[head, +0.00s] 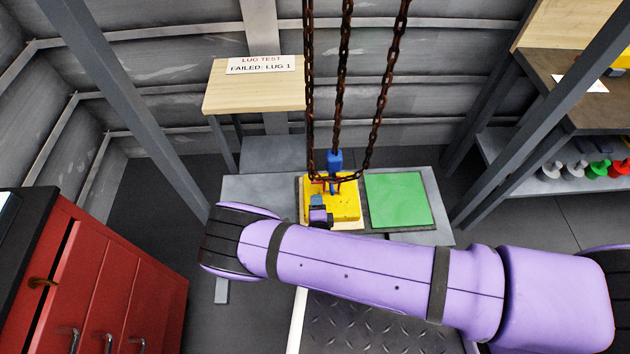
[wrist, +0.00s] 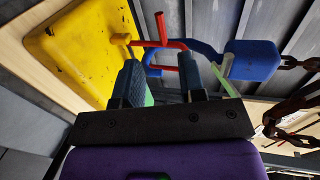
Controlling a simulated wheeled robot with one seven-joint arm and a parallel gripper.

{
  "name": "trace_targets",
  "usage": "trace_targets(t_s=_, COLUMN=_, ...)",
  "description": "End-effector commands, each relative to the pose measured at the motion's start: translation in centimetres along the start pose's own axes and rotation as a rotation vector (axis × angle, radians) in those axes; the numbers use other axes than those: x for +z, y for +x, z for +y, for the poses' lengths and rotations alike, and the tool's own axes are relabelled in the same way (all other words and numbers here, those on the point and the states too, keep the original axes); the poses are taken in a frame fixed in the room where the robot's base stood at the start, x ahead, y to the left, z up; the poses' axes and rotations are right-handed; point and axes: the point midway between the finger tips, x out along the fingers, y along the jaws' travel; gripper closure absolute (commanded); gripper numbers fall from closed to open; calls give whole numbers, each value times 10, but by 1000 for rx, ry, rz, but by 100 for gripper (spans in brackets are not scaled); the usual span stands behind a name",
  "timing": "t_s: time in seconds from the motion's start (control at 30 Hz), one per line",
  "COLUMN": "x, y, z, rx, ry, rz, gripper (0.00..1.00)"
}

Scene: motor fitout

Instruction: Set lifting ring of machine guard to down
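The machine guard (head: 345,208) is a yellow block on the grey table, and it fills the upper left of the wrist view (wrist: 75,50). Its lifting ring (wrist: 163,43) is a red bent bar standing out from a yellow lug. A blue hook (wrist: 205,62) on a blue block (wrist: 252,60) reaches to the ring; I cannot tell whether they touch. My gripper (wrist: 160,66) is open, its two dark fingers apart, with the tips close to the ring's lower red part. In the head view my gripper (head: 318,203) is over the guard's front left, and my arm hides some of the table.
Rusty chains (head: 342,75) hang down to the guard and could be bumped. A green pad (head: 398,200) lies right of the guard. A wooden stand (head: 240,98) with a sign is behind, a red cabinet (head: 105,280) at left, and a shelf (head: 530,150) at right.

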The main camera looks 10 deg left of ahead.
Motion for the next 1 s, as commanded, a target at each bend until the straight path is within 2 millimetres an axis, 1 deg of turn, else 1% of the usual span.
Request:
trace_targets(t_s=0.17, x=-1, y=22, z=0, rx=-1, ry=4, rz=3, gripper=63)
trace_targets(t_s=0.4, x=-1, y=65, z=0, rx=-1, ry=5, rz=4, gripper=63)
trace_targets(t_s=0.6, x=-1, y=92, z=-1, rx=-1, ry=6, rz=3, gripper=63)
trace_targets(t_s=0.8, x=-1, y=104, z=-1, rx=0, ry=3, rz=3, gripper=63)
trace_targets(t_s=1.0, x=0, y=105, z=-1, rx=0, ry=3, rz=2, gripper=63)
